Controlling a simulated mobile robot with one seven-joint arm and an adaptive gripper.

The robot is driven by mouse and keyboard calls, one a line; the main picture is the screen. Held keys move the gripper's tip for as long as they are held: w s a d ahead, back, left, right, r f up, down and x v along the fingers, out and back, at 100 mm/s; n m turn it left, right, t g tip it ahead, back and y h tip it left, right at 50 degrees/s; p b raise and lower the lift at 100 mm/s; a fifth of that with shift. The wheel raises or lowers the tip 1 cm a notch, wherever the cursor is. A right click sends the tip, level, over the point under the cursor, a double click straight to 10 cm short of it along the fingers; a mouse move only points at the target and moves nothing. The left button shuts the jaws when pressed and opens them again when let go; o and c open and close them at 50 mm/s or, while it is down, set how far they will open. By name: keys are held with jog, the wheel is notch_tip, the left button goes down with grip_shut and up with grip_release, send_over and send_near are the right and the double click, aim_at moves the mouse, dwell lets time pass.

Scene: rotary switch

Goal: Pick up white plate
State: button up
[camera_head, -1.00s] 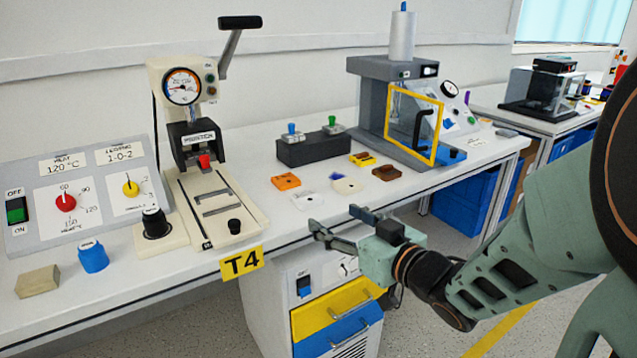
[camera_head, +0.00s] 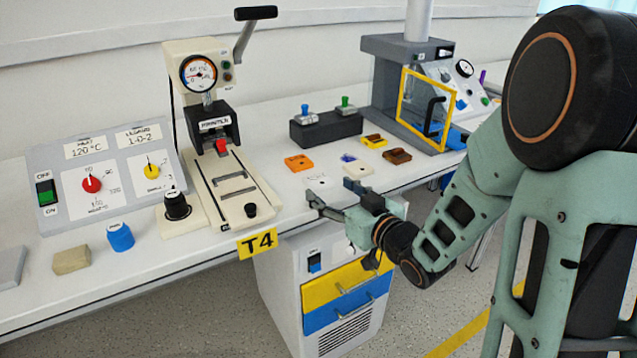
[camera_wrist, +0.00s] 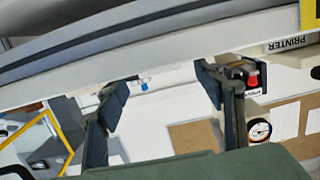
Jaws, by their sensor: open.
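Several small coloured plates lie on the bench. The white plate (camera_head: 316,182) is flat near the front edge, left of a cream plate (camera_head: 357,171) and in front of an orange plate (camera_head: 299,163). A white plate with a blue mark (camera_head: 348,158) lies behind the cream one. My gripper (camera_head: 337,197) is open and empty at the bench's front edge, just in front of the white plate and apart from it. Its two spread fingers also show in the wrist view (camera_wrist: 164,92). I cannot make out the white plate there.
The lever press (camera_head: 215,115) stands left of the plates. A dark block with blue and green knobs (camera_head: 325,129) is behind them. Yellow and brown plates (camera_head: 397,156) and a yellow-framed machine (camera_head: 425,102) stand right. The drawer cabinet (camera_head: 340,280) is below the bench edge.

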aim_at(322, 183)
jog(key=shift+b+x, duration=0.3)
jog(key=shift+x, duration=1.65)
jog(key=shift+r, duration=0.2)
jog(key=c, duration=1.3)
